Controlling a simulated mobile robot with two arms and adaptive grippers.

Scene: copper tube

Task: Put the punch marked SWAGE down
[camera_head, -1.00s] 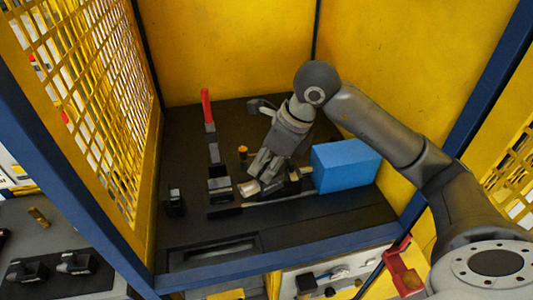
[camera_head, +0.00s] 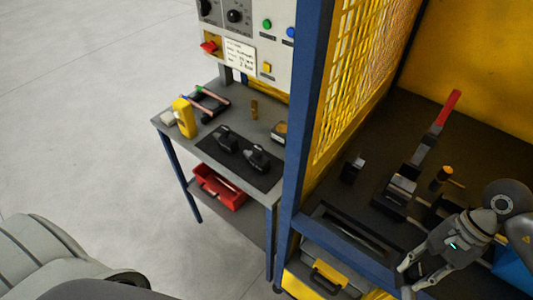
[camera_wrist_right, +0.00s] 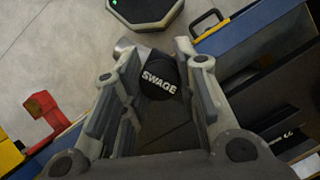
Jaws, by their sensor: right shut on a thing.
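The punch marked SWAGE (camera_wrist_right: 158,80) shows in the right wrist view as a dark round end with white letters, between the fingers of my right gripper (camera_wrist_right: 153,50). A pale metal part shows beside it near the left fingertip. My right gripper is shut on the punch. In the head view my right gripper (camera_head: 411,279) is at the front edge of the machine bed, pointing down and left. I cannot make out the punch there. My left gripper is not in view.
A side table (camera_head: 165,123) at left carries a black mat (camera_head: 214,153) with two dark tools, a yellow device (camera_head: 184,117) and a tube rack (camera_head: 207,103). A blue post (camera_head: 305,120) and yellow mesh (camera_head: 365,80) separate it from the machine bed. A drawer (camera_head: 327,278) is below the bed.

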